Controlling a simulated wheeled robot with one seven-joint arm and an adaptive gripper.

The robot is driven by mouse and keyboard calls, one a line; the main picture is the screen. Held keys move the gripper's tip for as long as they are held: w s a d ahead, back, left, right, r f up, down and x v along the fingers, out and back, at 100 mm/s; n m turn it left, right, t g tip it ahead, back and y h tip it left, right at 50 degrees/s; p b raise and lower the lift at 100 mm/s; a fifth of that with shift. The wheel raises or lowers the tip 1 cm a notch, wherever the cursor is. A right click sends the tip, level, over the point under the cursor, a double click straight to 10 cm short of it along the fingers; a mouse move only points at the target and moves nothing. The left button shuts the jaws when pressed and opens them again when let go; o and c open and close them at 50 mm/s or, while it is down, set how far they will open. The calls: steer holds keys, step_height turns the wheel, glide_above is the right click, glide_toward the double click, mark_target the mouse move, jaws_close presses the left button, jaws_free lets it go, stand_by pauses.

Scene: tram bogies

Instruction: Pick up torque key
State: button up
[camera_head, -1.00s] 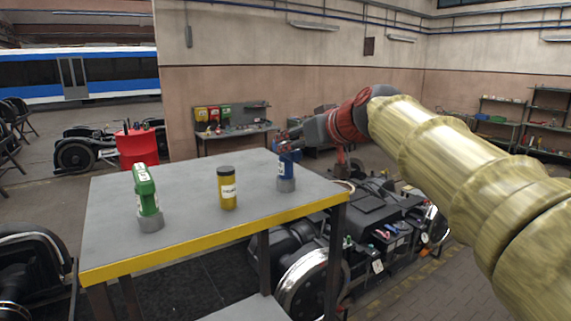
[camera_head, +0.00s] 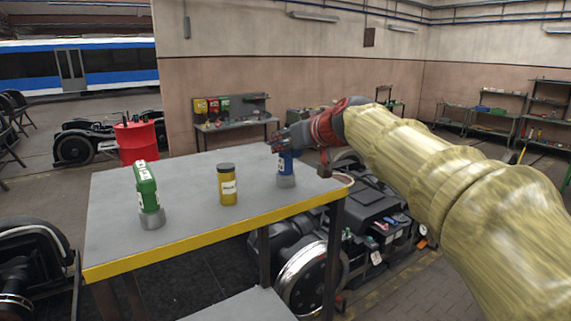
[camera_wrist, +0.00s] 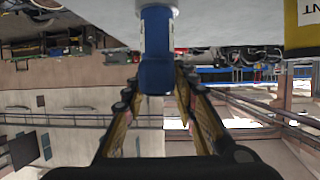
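A blue tool with a grey round base (camera_head: 286,181) stands upright near the right end of the table (camera_head: 190,200). A green tool of similar shape (camera_head: 148,190) stands at the left. I cannot read from the labels which is the torque key. My gripper (camera_head: 281,145) is at the top of the blue tool and partly covers it. In the wrist view the blue tool (camera_wrist: 156,66) is between the two spread fingers of my gripper (camera_wrist: 157,85). The fingertips are close to its sides; firm contact is not visible.
A yellow container with a dark lid (camera_head: 227,186) stands mid-table, between the two tools. The table has a yellow front edge (camera_head: 210,246). A bogie (camera_head: 370,220) is behind and right of the table. A red drum (camera_head: 138,143) stands behind it.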

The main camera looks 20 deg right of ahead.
steer(key=c, duration=0.6)
jaws_close()
steer(key=shift+r, duration=0.15)
